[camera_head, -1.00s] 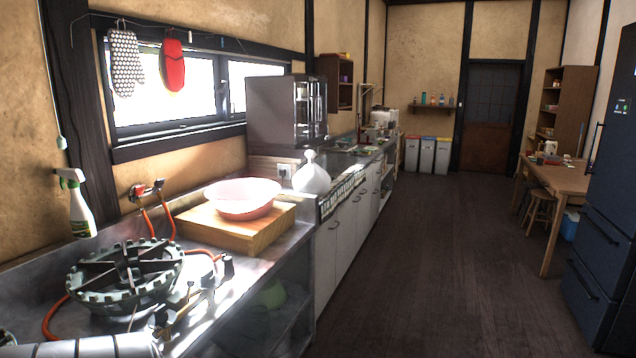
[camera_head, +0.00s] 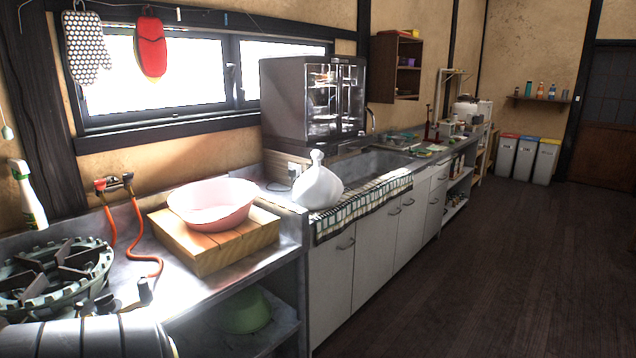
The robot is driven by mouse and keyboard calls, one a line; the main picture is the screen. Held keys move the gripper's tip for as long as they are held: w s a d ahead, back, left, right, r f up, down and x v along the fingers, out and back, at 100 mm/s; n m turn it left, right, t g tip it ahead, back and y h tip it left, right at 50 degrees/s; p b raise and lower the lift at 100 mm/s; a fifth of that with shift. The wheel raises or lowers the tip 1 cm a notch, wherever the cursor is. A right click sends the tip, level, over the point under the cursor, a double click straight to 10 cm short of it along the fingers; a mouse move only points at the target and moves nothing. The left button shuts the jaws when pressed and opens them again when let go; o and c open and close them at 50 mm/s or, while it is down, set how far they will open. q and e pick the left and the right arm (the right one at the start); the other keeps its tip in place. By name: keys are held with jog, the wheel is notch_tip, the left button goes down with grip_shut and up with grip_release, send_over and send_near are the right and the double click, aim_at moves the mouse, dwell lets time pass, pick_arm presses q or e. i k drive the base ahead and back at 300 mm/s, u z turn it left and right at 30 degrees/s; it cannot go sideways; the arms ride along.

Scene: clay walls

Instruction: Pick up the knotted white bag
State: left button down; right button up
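The knotted white bag (camera_head: 318,187) stands on the counter at the near left corner of the sink, its knot pointing up. It is just right of the wooden block that carries the pink bowl. Nothing touches it from above, and its whole front shows. Neither of my grippers shows in the head view. A grey banded part at the bottom left corner may be my arm, but no fingers show there.
A pink bowl (camera_head: 212,205) sits on a wooden block (camera_head: 216,251) left of the bag. A gas burner (camera_head: 52,276) and orange hoses lie further left. A glass-fronted cabinet (camera_head: 314,98) stands behind the bag. The dark wood floor (camera_head: 480,270) at right is clear.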

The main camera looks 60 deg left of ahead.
aim_at(317, 188)
jog(key=u, duration=0.55)
jog(key=i, duration=1.75)
jog(key=u, duration=1.95)
jog(key=i, duration=0.9)
jog(key=u, duration=0.8)
